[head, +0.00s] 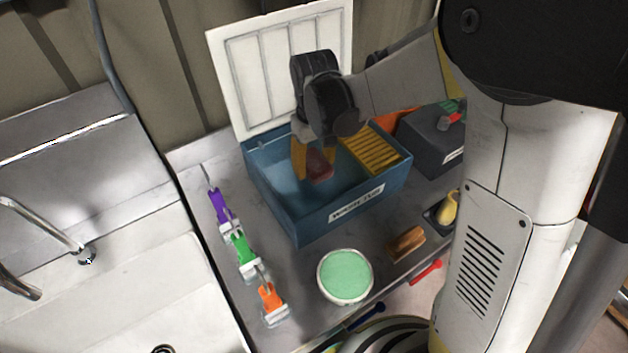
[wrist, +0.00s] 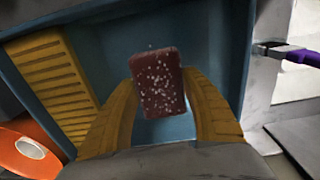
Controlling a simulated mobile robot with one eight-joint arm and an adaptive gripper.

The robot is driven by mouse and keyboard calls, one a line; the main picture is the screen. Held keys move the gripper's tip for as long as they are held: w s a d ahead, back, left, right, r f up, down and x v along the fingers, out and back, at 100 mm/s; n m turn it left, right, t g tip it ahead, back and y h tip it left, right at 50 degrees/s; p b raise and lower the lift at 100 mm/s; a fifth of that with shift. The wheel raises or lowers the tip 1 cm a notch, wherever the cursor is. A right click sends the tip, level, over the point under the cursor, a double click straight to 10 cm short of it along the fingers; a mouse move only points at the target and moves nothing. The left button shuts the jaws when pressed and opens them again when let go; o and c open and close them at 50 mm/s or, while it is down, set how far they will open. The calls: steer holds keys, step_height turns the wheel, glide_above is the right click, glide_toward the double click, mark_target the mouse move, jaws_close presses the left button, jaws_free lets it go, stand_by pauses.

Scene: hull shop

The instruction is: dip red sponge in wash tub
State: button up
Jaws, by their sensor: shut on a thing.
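The wash tub (head: 322,222) is a blue box with a label on its front and a white lid (head: 262,75) standing open at the back. My gripper (head: 314,168) is down inside the tub opening, its yellow fingers shut on the red sponge (head: 319,166). In the wrist view, the dark red sponge (wrist: 158,84) sits between the two fingers (wrist: 165,100) and has white specks on its face. Blue tub interior surrounds it there. I cannot tell whether the sponge touches the tub floor or any water.
A yellow ribbed rack (head: 372,150) lies inside the tub at right. Purple, green and orange clamps (head: 240,252) line the bench left of the tub. A green-topped round container (head: 345,277), a brown brush (head: 406,243) and a red tool (head: 427,271) lie in front. A sink (head: 90,290) is at left.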

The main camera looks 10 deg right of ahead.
mark_target(314, 161)
steer(key=shift+r+p, duration=1.3)
steer(key=shift+r, duration=0.9)
steer(key=shift+r+p, duration=1.4)
steer(key=shift+r, duration=0.65)
steer(key=shift+f, duration=0.1)
